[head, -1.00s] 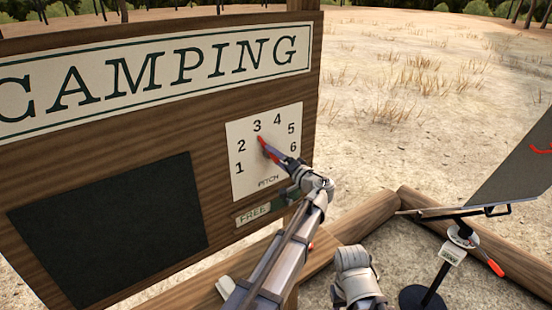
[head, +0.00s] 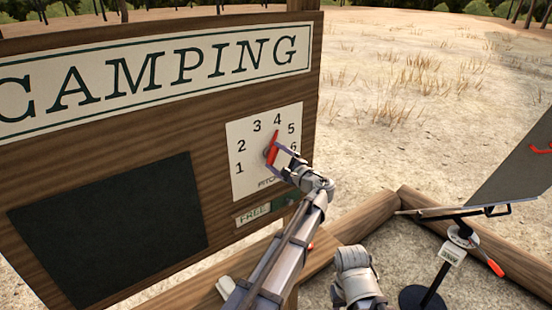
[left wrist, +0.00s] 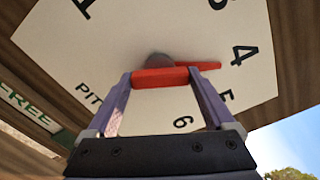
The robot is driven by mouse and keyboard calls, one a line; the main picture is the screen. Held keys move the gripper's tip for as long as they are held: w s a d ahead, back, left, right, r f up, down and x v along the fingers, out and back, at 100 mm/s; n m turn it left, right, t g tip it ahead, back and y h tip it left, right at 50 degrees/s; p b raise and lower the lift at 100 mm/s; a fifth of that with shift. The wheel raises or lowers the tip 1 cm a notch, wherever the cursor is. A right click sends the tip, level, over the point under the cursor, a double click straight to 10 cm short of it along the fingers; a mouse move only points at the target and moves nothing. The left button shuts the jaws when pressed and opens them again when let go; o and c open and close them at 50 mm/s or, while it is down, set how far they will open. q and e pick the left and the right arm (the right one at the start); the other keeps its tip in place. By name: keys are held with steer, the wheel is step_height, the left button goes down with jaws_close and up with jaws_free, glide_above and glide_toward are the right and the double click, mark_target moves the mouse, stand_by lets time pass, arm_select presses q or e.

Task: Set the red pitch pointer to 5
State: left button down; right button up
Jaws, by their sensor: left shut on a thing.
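The red pitch pointer (head: 275,140) sits on a white dial plate (head: 241,185) marked 1 to 6 and PITCH, on the wooden board. Its tip points at the 4, as the left wrist view also shows, with the red pointer tip (left wrist: 205,66) beside the 4. My left gripper (head: 277,154) is at the dial, shut on the pointer's red grip. In the left wrist view the gripper (left wrist: 160,78) has a finger at each end of that red bar. The 6 is partly covered in the head view.
A CAMPING sign (head: 160,70) is above the dial and a dark panel (head: 110,230) is to the left. A FREE plate (head: 254,214) is just below. Logs (head: 372,215) edge the ground, and a tilted dark panel on a stand (head: 510,170) is at right.

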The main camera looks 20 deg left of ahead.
arm_select(q)
steer(key=m, duration=0.6)
steer(key=shift+s, duration=0.1)
steer(key=shift+f+m, duration=0.1)
steer(key=shift+m, duration=0.3)
stand_by(0.3)
jaws_free()
steer(key=v, duration=0.7)
steer(key=shift+s+d, duration=0.25)
steer(key=shift+d, duration=0.1)
